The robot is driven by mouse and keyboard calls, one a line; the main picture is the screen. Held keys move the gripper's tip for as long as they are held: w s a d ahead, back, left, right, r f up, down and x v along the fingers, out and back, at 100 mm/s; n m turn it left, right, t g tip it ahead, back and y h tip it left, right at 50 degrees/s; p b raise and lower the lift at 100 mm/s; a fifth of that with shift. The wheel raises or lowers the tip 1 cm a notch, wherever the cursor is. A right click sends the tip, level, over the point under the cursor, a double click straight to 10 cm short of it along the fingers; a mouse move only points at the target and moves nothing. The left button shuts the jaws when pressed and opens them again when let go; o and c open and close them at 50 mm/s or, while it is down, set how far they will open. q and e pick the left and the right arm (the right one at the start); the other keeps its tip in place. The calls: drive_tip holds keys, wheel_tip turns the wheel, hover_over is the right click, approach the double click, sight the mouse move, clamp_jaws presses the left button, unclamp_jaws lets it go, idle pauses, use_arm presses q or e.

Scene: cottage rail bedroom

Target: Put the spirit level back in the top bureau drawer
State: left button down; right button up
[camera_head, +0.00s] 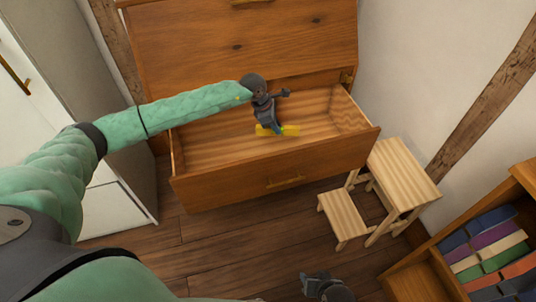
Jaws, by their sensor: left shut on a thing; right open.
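The spirit level (290,130) is a small yellow bar in my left gripper. My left gripper (277,127) is shut on it, and the fingers cover its middle. The level shows over the open top bureau drawer (215,149); I cannot tell whether it touches the drawer floor. The drawer is pulled out of the wooden bureau (190,45) and its visible floor is bare. My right gripper (325,280) is open and empty, low at the bottom edge of the view, away from the drawer and partly cut off.
A light wooden step stool (405,175) stands right of the drawer. A low shelf with several coloured books (490,235) is at the lower right. A pale cabinet (115,120) stands at left. Dark floorboards (225,240) are clear in front of the bureau.

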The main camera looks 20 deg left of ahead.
use_arm(q)
drive_tip(key=f+n, duration=0.1)
drive_tip(key=n, duration=0.1)
drive_tip(key=n+t, duration=0.1)
drive_tip(key=n, duration=0.1)
drive_tip(key=f+n+t+y, duration=0.1)
drive_tip(key=n, duration=0.1)
drive_tip(key=shift+w+f, duration=0.35)
drive_tip(key=shift+w, duration=0.05)
drive_tip(key=f+n+t+y, duration=0.1)
drive_tip(key=f+n+y, duration=0.1)
drive_tip(key=n, duration=0.2)
drive_tip(key=n+y+p, duration=0.1)
drive_tip(key=n+y, duration=0.3)
drive_tip(key=n, duration=0.8)
approach(246, 150)
drive_tip(key=shift+w+a+f, duration=0.1)
drive_tip(key=shift+w+a, duration=0.1)
drive_tip(key=shift+w, duration=0.25)
drive_tip(key=shift+w+a+f, duration=0.15)
drive_tip(key=shift+w, duration=0.3)
wheel_tip(246, 150, down, 3)
drive_tip(key=shift+f+p, duration=0.25)
drive_tip(key=shift+p, duration=0.1)
drive_tip(key=shift+f, duration=0.25)
use_arm(e)
wheel_tip(246, 150, up, 11)
drive_tip(key=shift+s+g, duration=0.4)
drive_tip(key=shift+s, duration=0.05)
drive_tip(key=shift+f, duration=0.2)
